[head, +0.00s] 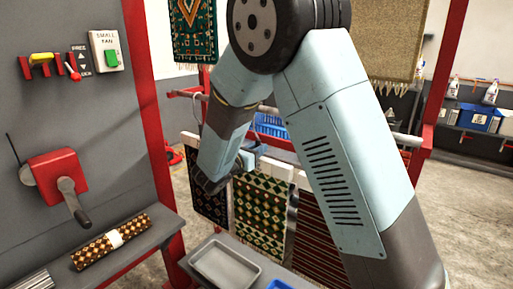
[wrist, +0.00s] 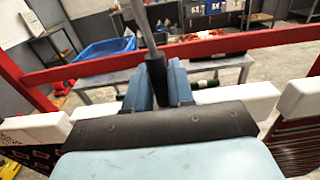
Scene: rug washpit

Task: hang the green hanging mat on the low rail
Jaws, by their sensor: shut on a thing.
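My gripper (head: 250,158) is just above that bar, partly hidden by my arm. In the wrist view my gripper (wrist: 158,88) is shut on the dark neck of a hanger (wrist: 155,72), from which a metal rod (wrist: 143,25) rises out of frame. A white bar (wrist: 240,107) crosses just beyond the fingers. The low rail (head: 405,139) is a silver tube behind my arm. Whether the green mat's hook touches the rail is hidden.
A black patterned mat (head: 207,192) hangs close on the left and a red-striped mat (head: 312,235) close on the right. A red beam (wrist: 215,45) crosses beyond the gripper. A grey tray (head: 225,264) and a rolled rug (head: 112,242) lie in front.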

